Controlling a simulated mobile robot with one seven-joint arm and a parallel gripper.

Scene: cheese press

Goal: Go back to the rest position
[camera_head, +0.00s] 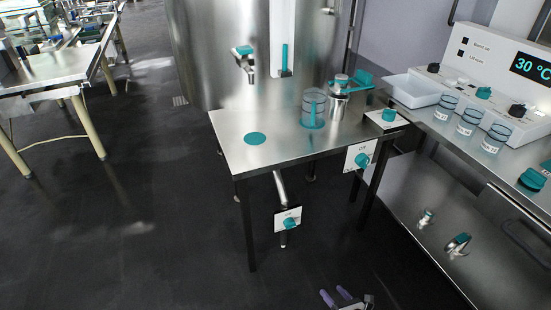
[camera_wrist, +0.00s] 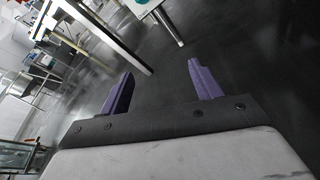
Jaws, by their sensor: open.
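My gripper (camera_head: 338,298) shows at the bottom edge of the head view, in front of the small steel table and low over the dark floor. Its two purple fingers are spread apart with nothing between them. In the wrist view the gripper (camera_wrist: 162,88) is open and empty, with dark floor beyond the fingers. The rest of my arm is mostly outside the head view.
A small steel table (camera_head: 240,165) holds a clear container (camera_head: 313,105) and a metal pot (camera_head: 338,108). A counter (camera_head: 480,160) on the right carries several labelled cups and a white tray (camera_head: 415,90). Another bench (camera_head: 50,70) stands far left. The floor (camera_head: 120,220) at left is free.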

